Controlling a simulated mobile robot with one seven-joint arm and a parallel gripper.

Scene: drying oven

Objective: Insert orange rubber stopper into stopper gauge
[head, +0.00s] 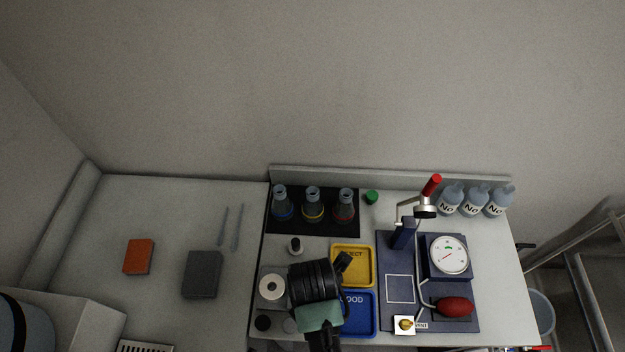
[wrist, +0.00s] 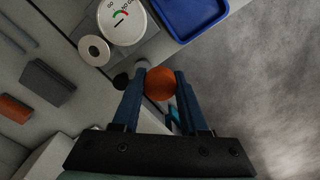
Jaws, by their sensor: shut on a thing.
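The orange rubber stopper (wrist: 160,83) is held between the blue fingers of my gripper (wrist: 160,80) in the wrist view, its round face toward the camera. In the head view my wrist hides the stopper and fingertips. A white ring with a dark central hole (wrist: 94,50), which looks like the stopper gauge's socket, lies up and left of the stopper in the wrist view, apart from it. The same ring (head: 270,287) is left of my wrist in the head view. A white dial (wrist: 122,18) with a green-red scale sits beside the ring.
A yellow REJECT tray (head: 352,251) and blue GOOD tray (head: 372,317) are right of my wrist. A black disc (head: 263,322) lies in front of the ring. Three flasks (head: 312,207) stand behind. A blue panel with a dial (head: 449,254) and red bulb is at right.

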